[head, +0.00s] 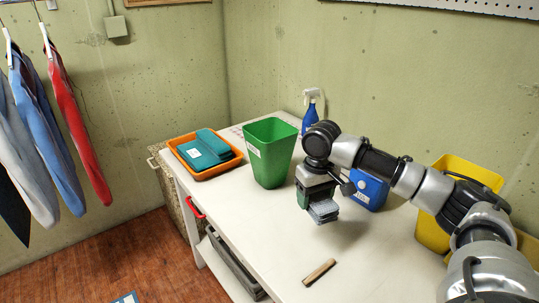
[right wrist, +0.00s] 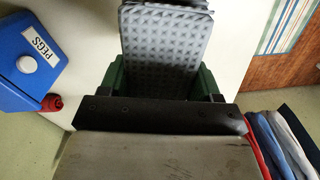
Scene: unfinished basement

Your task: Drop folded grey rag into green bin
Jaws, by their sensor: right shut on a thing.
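The folded grey rag (head: 323,211) is held in my right gripper (head: 316,198), above the white table in the head view. In the right wrist view the dimpled grey rag (right wrist: 165,38) sticks out between the dark green fingers of my right gripper (right wrist: 162,80). The green bin (head: 268,158) stands upright on the table, to the left of the gripper and rag and apart from them. Its open top faces up; its floor is hidden. My left gripper is in neither view.
An orange tray (head: 233,164) with teal folded cloths (head: 205,146) is left of the bin. A blue spray bottle (head: 310,118) stands behind. A blue box (head: 368,190) and yellow bin (head: 433,236) are to the right. A wooden piece (head: 319,272) lies in front on the white table (head: 262,232).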

